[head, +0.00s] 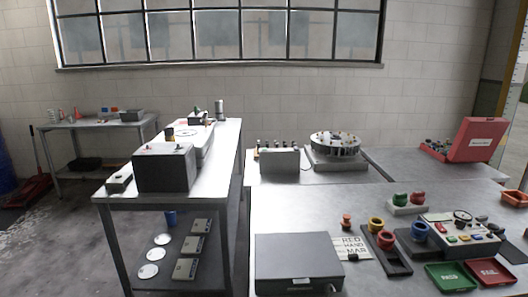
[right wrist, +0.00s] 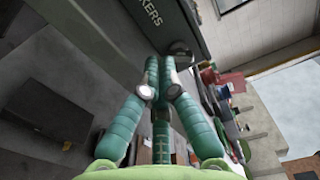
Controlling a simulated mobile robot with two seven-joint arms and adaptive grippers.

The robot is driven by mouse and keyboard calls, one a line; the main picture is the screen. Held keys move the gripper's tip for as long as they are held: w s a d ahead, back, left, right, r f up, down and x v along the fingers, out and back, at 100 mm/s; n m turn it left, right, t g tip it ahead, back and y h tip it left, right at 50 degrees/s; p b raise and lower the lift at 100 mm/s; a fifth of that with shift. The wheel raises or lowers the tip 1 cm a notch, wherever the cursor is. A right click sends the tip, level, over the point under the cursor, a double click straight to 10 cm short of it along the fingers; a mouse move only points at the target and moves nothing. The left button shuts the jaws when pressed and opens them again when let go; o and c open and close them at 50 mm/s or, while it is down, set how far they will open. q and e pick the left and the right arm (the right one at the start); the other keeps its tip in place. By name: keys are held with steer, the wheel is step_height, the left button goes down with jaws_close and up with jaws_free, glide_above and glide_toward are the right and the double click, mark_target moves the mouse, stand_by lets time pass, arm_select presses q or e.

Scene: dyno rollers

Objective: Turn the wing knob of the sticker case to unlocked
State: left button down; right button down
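In the right wrist view a dark grey case (right wrist: 180,20) shows at the top, with white lettering ending in "KERS". A small rounded grey part (right wrist: 180,48), possibly its wing knob, sits on its edge just past my fingertips; its setting is not clear. My right gripper (right wrist: 160,62) has teal fingers that run close together at the tips. I cannot tell whether they touch or hold that part. In the head view a flat dark grey case (head: 298,256) lies at the front of the near table and may be the same one. My left gripper is not in view.
The near table (head: 280,208) also holds colored cups, a button panel (head: 462,233), a green tray (head: 452,276) and a red tray (head: 492,271). A side table with a grey box (head: 165,168) stands left, across a gap.

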steer(key=shift+w+a, duration=0.15)
steer(key=shift+w, duration=1.65)
steer(key=shift+d+r+p, duration=0.25)
steer(key=shift+d+p, duration=0.15)
steer(key=shift+d, duration=0.2)
steer(key=shift+r, duration=0.1)
steer(key=shift+a+r+p, duration=0.1)
steer(key=shift+r+p, duration=0.5)
steer(key=shift+p, duration=0.7)
steer(key=shift+r, duration=0.1)
steer(key=shift+r, duration=0.1)
steer(key=shift+a+r+p, duration=0.1)
steer(key=shift+a+p, duration=0.15)
steer(key=shift+p, duration=0.2)
steer(key=s+p, duration=0.1)
steer(key=s, duration=0.5)
